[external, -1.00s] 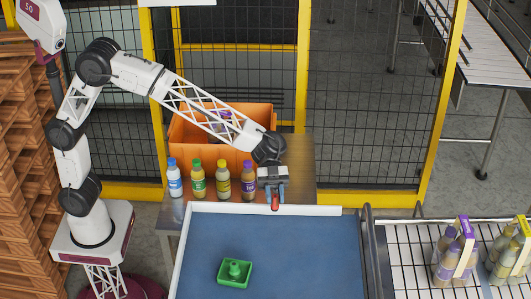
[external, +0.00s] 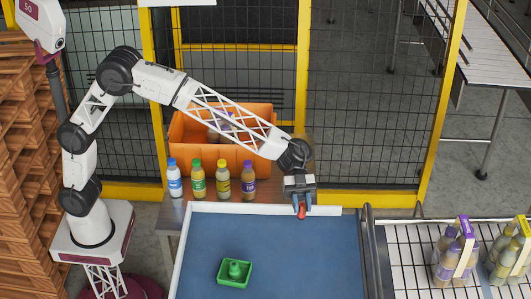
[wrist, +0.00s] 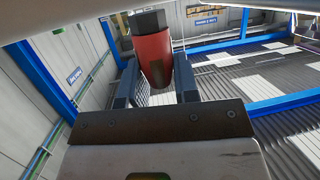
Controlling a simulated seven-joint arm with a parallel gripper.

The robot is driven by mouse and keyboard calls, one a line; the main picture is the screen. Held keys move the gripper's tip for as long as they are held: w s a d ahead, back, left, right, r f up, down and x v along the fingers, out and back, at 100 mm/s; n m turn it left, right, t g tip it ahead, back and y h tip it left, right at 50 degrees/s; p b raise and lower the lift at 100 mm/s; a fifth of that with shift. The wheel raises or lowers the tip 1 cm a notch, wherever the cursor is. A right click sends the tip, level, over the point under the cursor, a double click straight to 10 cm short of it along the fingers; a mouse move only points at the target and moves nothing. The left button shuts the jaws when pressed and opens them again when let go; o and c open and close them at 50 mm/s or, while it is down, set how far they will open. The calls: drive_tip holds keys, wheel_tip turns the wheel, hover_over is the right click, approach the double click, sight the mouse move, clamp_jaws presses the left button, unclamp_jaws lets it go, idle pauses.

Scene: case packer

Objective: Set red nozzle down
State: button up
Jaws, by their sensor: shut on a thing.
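In the wrist view the nozzle (wrist: 154,60) has a red body and a black end, and sits between the two fingers of my gripper (wrist: 158,85). My gripper is shut on it. A green square tray (external: 222,280) with a green piece (external: 235,268) in it rests on the blue surface, nearer the camera and to the left of my gripper.
Several capped bottles (external: 222,183) stand in a row on a metal table, left of my gripper. An orange crate (external: 190,150) is behind them. A conveyor (external: 405,250) with bottle packs is at the right. Most of the blue surface is clear.

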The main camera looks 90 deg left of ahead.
drive_tip(key=shift+w+d+f, duration=0.1)
drive_tip(key=shift+w+d, duration=0.3)
drive_tip(key=shift+w, duration=0.75)
drive_tip(key=shift+w+d+f, duration=0.15)
drive_tip(key=shift+w+d, duration=0.2)
drive_tip(key=shift+w, duration=0.8)
drive_tip(key=shift+w+d+f, duration=0.1)
drive_tip(key=shift+w+d, duration=0.3)
drive_tip(key=shift+w, duration=0.75)
drive_tip(key=shift+f, duration=0.1)
drive_tip(key=shift+f, duration=1.65)
drive_tip(key=shift+f, duration=0.15)
drive_tip(key=o, duration=0.9)
drive_tip(key=shift+o, duration=0.2)
drive_tip(key=shift+a, duration=0.1)
drive_tip(key=v, duration=1.2)
